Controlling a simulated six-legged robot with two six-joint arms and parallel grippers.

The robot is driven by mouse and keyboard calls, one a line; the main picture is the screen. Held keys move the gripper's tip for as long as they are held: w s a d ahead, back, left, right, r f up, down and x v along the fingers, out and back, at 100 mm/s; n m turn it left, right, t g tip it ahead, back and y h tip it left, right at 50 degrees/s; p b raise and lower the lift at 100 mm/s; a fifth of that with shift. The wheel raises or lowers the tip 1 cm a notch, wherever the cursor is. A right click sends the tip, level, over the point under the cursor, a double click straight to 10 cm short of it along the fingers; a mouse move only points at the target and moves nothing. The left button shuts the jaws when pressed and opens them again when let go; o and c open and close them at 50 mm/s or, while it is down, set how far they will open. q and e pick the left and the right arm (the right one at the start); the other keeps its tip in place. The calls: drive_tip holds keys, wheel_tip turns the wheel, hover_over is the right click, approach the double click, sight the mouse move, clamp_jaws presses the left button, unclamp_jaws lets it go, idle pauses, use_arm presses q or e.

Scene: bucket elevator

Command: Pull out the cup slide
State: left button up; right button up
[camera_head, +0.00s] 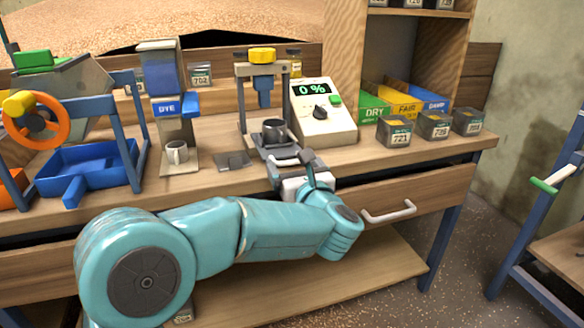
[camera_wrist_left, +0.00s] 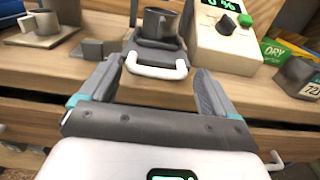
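The cup slide (camera_head: 268,148) is a dark grey tray under the press stand at the middle of the bench, with a white bar handle at its front. A dark metal cup (camera_head: 273,129) stands upright on it. In the left wrist view, the slide's white handle (camera_wrist_left: 157,69) is straight ahead and the cup (camera_wrist_left: 159,22) stands behind it. My left gripper (camera_head: 292,163) is at the bench's front edge, just in front of the slide. Its fingers (camera_wrist_left: 157,80) are spread wide, one on each side of the handle, with gaps visible. My right gripper is not in view.
A meter box (camera_head: 322,113) reading 0 % stands right of the slide. A small grey block (camera_head: 232,160) and a dye dispenser with a mug (camera_head: 177,152) are to the left. A drawer with a white handle (camera_head: 388,213) is below right. Coloured bins (camera_head: 405,105) stand at the back right.

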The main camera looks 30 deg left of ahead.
use_arm(q)
drive_tip(key=v, duration=1.6)
drive_tip(key=shift+p, duration=0.45)
drive_tip(key=shift+s+f, duration=0.1)
